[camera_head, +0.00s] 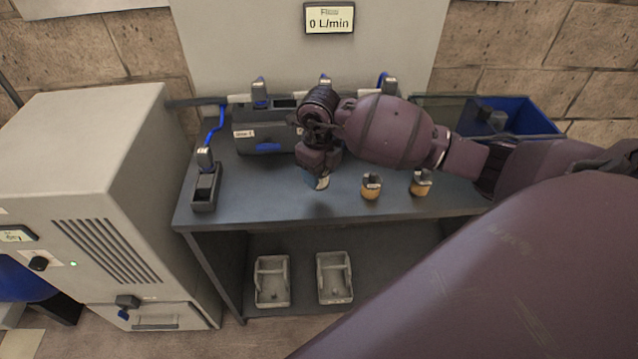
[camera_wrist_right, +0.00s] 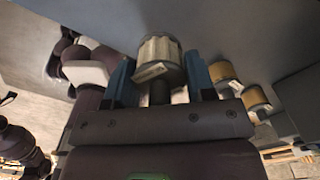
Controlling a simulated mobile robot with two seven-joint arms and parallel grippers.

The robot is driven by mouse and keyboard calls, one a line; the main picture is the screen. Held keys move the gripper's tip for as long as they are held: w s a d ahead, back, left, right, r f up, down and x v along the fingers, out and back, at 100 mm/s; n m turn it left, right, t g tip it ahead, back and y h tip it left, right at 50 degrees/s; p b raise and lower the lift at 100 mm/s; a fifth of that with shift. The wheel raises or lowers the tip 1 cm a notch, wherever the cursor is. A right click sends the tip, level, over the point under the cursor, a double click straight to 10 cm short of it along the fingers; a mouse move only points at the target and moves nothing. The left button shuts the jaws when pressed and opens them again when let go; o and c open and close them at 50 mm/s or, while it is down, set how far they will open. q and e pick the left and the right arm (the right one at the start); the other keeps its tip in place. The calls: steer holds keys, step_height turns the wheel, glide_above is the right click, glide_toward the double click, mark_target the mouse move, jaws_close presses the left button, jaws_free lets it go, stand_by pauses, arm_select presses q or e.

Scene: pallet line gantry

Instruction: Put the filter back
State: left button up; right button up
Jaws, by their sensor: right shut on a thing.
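My right gripper (camera_head: 318,176) is over the front part of the dark bench, left of the two tan filters. In the right wrist view its blue fingers (camera_wrist_right: 160,80) are shut on a pale pleated filter (camera_wrist_right: 159,52) with a dark rim and a small label. In the head view only a pale bit of this filter (camera_head: 322,184) shows below the fingers. Two tan filters with dark tops, one left (camera_head: 371,187) and one right (camera_head: 420,184), stand on the bench. A dark grey labelled housing (camera_head: 256,135) with a blue latch is behind, partly hidden by my arm. My left gripper is not seen.
A blue bin (camera_head: 535,115) is at the bench's back right. A small dark unit with a blue hose (camera_head: 205,187) stands at the left end. Two grey trays (camera_head: 272,281) (camera_head: 334,277) are on the lower shelf. A large beige cabinet (camera_head: 90,190) borders the left side.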

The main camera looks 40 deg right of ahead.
steer(key=shift+f, duration=2.25)
steer(key=o, duration=1)
steer(key=shift+r, duration=0.1)
